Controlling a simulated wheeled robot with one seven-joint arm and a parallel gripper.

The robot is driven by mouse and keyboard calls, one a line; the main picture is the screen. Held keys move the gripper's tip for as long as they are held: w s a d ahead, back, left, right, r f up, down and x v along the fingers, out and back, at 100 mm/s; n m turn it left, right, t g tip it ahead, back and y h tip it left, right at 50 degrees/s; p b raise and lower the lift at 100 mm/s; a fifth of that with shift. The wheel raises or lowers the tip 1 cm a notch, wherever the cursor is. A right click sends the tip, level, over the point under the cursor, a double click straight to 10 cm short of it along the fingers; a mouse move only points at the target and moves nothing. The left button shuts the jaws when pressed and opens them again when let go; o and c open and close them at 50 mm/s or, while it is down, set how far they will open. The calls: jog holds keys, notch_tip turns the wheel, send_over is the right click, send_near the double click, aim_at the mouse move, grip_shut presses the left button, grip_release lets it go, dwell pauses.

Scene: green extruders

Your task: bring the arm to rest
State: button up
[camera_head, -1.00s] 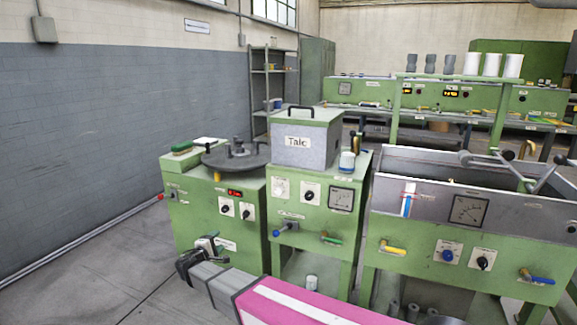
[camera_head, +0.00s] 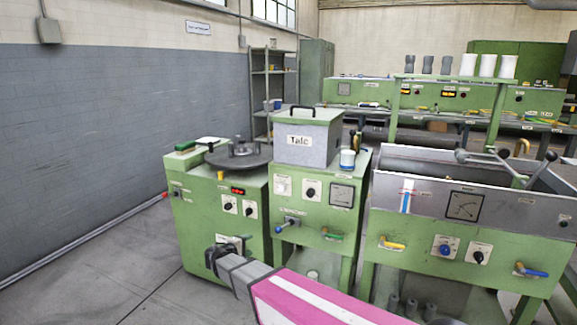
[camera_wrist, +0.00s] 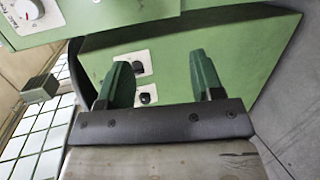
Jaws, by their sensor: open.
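My gripper (camera_wrist: 162,78) shows in the wrist view with its two green fingers spread well apart and nothing between them. Behind the fingers is a green machine panel with two dark knobs on white plates (camera_wrist: 138,62). In the head view my arm reaches from the lower right, and its dark end (camera_head: 222,258) is in front of the left green machine (camera_head: 200,225), low beside the lower part of its front. The fingertips are hard to make out there. I cannot tell the gap between my gripper and the machine.
A grey box labelled Talc (camera_head: 308,150) stands on the middle green cabinet (camera_head: 315,220). A green trough machine (camera_head: 470,240) with coloured valve handles stands at the right. A grey wall (camera_head: 110,130) runs along the left. The floor (camera_head: 90,270) at the left is clear.

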jog(key=s+d+f+m+g+y, duration=0.1)
jog(key=s+d+f+m+g, duration=0.15)
jog(key=d, duration=0.75)
jog(key=s+d+f+m+g+y, duration=0.1)
jog(key=s+d+m+g, duration=0.3)
jog(key=d, duration=0.6)
jog(key=s+d+f+m+g+y, duration=0.1)
jog(key=s+d+m+g, duration=0.25)
jog(key=d, duration=0.55)
jog(key=s+d+m+g+y, duration=0.2)
jog(key=s+d+m+y, duration=0.1)
jog(key=s+d+y, duration=0.2)
jog(key=shift+s+d+r, duration=0.15)
jog(key=shift+s+d, duration=0.65)
jog(key=shift+d, duration=0.1)
